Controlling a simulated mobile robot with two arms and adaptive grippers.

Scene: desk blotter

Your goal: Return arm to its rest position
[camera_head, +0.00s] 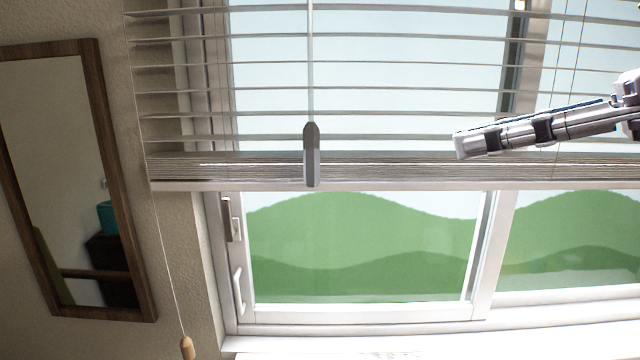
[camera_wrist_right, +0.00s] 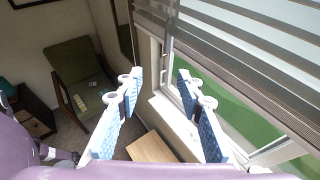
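My right gripper (camera_head: 470,143) comes in from the right edge of the head view, in front of the lowered blinds (camera_head: 400,88). Its fingers point left in that view and are seen edge-on. In the right wrist view the gripper (camera_wrist_right: 158,80) has two blue-padded fingers spread wide apart, with nothing between them. My left gripper shows in neither view.
A window (camera_head: 360,245) lies below the blinds. A grey blind wand (camera_head: 311,155) and a cord with a wooden tassel (camera_head: 187,347) hang there. A mirror (camera_head: 75,180) hangs left. The wrist view shows a green chair (camera_wrist_right: 78,62) and a wooden surface (camera_wrist_right: 150,147) below.

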